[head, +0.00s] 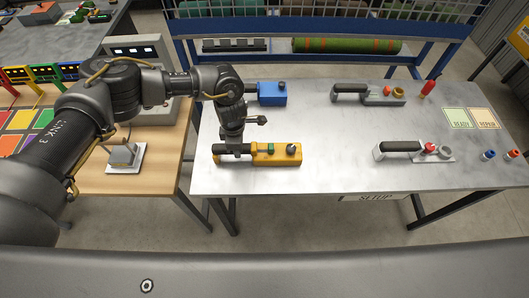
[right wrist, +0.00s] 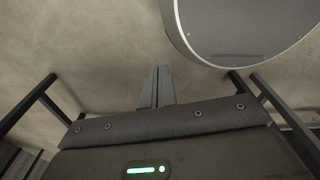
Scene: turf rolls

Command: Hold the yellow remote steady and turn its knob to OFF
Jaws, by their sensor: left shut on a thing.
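The yellow remote (head: 262,158) lies on the grey table, left of its middle. It has a black handle at its left end, a green button in the middle and a small dark knob (head: 291,149) at its right end. The knob's setting is too small to read. My left gripper (head: 233,150) points down from above and is shut on the black handle of the remote; its fingertips are hard to make out. My right gripper shows only in the right wrist view (right wrist: 156,88), its fingers together and empty above the floor.
A blue box with a handle (head: 272,93) stands behind the remote. Handled devices (head: 378,94) and (head: 412,151), a red bottle (head: 428,88) and two coloured mats (head: 470,118) are to the right. The table's middle (head: 335,145) is clear.

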